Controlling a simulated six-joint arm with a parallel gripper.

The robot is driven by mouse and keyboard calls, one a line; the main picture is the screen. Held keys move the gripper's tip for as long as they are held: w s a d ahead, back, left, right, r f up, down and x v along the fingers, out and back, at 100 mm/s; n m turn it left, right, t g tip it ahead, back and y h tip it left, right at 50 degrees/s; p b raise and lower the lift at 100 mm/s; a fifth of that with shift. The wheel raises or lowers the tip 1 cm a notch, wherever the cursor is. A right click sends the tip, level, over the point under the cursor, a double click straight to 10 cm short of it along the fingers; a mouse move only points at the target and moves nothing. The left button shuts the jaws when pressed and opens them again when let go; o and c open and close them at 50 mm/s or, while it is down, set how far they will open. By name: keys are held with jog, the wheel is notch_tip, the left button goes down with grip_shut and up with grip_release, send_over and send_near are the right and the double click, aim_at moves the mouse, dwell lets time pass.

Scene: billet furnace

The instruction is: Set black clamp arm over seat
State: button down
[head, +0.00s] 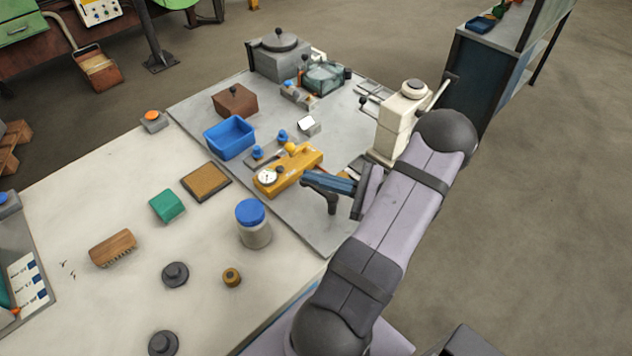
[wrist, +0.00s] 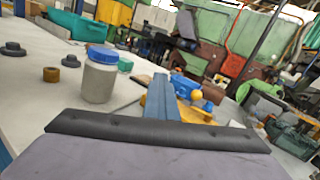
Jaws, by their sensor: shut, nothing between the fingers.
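My gripper (head: 308,177) reaches in from the right, its blue fingers shut and empty. The fingertips are close to the right end of a yellow fixture (head: 292,168) with a round white dial and a yellow ball knob. In the wrist view, my shut fingers (wrist: 160,80) point at this fixture (wrist: 190,112) and hide part of it. I cannot clearly pick out the black clamp arm or its seat. I cannot tell whether the fingers touch the fixture.
A blue-lidded jar (head: 254,222) stands near my gripper on the left. A blue bin (head: 230,137), a brown block (head: 235,100) and a cream lever machine (head: 398,118) surround the fixture. Grey plate (head: 320,228) is bare in front.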

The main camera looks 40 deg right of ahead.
jog(key=c, duration=2.5)
grip_release()
jog(key=shift+w+a+f+g+h, duration=0.1)
jog(key=shift+f+g+h, duration=0.1)
jog(key=shift+f, duration=0.45)
jog(key=shift+w+a+f+g+h, duration=0.1)
jog(key=shift+f+h, duration=0.1)
jog(key=shift+f, duration=0.4)
jog(key=o, duration=1)
jog(key=shift+s+r, duration=0.1)
jog(key=shift+s, duration=0.1)
jog(key=shift+c, duration=0.2)
jog(key=shift+d, duration=0.15)
jog(key=shift+r, duration=0.6)
jog(key=shift+s+f, duration=0.1)
jog(key=shift+s, duration=1.25)
jog(key=shift+y, duration=0.3)
jog(key=shift+s+r+p, duration=0.2)
jog(key=shift+s+p, duration=0.25)
jog(key=shift+s, duration=2.05)
